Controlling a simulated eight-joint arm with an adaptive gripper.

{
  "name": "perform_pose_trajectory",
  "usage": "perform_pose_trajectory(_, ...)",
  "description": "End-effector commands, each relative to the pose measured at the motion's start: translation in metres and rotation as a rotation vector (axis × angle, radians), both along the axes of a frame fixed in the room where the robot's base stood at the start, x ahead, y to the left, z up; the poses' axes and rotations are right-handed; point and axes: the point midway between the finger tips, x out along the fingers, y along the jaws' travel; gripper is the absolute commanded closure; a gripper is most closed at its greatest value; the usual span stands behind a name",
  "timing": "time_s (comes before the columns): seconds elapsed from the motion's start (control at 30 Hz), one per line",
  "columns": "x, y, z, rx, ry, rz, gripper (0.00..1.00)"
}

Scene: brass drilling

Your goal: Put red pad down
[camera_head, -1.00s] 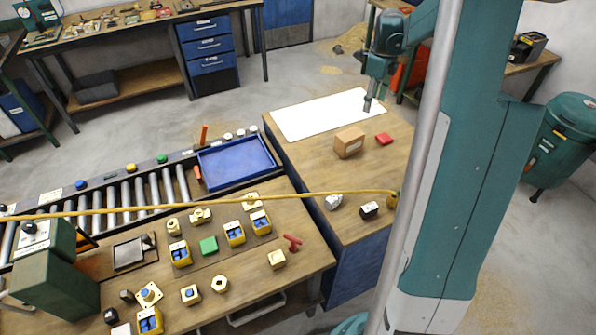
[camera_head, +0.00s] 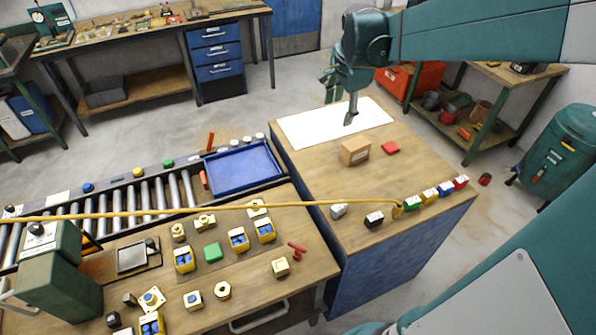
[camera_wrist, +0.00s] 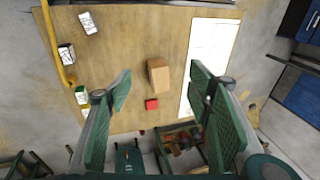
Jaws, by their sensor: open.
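The red pad (camera_head: 390,148) lies flat on the wooden cabinet top (camera_head: 430,170), just right of a cardboard box. It also shows in the wrist view (camera_wrist: 151,104), below the box. My gripper (camera_head: 351,116) is above the white sheet at the far side of the cabinet top, apart from the pad. In the wrist view its two green fingers (camera_wrist: 160,85) are spread wide, with nothing held between them.
The cardboard box (camera_head: 354,151) stands close to the pad. The white sheet (camera_head: 310,127) is bare. Several small coloured boxes (camera_head: 428,195) line the near edge, by a yellow hose (camera_head: 300,204). A blue tray (camera_head: 240,168) is left.

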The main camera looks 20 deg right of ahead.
Motion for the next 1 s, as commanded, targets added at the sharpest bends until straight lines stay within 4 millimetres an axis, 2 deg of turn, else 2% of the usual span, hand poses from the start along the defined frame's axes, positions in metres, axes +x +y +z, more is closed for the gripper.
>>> perform_pose_trajectory(0.1,-0.016,0.025,0.007,-0.037,-0.013,0.120,0.49)
perform_pose_trajectory(0.47,-0.065,0.090,0.019,-0.160,-0.056,0.477,0.49)
perform_pose_trajectory(1.0,-0.143,0.169,0.012,-0.379,-0.121,0.996,0.49)
